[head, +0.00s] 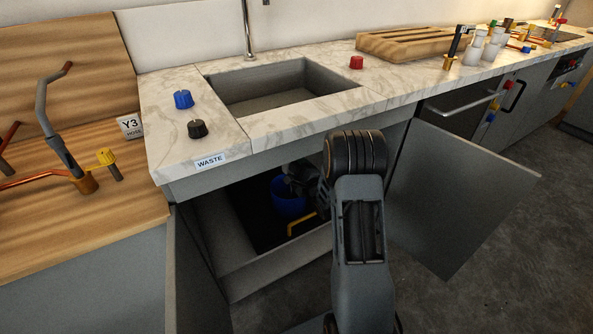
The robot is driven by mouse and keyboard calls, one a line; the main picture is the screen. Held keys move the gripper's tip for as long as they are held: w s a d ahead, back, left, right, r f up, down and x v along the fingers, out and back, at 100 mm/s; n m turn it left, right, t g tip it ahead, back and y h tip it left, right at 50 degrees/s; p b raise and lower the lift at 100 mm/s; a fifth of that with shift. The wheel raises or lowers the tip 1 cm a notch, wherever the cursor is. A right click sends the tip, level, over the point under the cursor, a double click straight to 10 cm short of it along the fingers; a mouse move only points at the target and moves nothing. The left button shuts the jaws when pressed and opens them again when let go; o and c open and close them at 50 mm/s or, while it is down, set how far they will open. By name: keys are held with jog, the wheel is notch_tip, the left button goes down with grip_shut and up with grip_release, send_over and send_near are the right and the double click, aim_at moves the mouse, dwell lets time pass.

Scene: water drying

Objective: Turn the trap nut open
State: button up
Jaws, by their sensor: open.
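The cabinet under the sink (280,92) stands open, and its inside is dark. My arm reaches in from the right, and my gripper (298,182) is inside the cabinet, open, small and mostly in shadow. A blue round thing (288,200), perhaps a bucket, is just below and left of my gripper. A yellow bent bar (303,224) sits low beside it. I cannot make out the trap nut; it is hidden in the dark or behind my wrist. I cannot tell whether the gripper touches anything.
An open cabinet door (460,195) juts out on the right, another door (190,280) on the left. The marble counter (300,128) overhangs the opening.

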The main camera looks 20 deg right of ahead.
jog(key=s+d+p, duration=0.1)
jog(key=s+p, duration=0.1)
jog(key=s, duration=1.1)
jog(key=shift+s+d, duration=0.25)
jog(key=shift+s, duration=0.15)
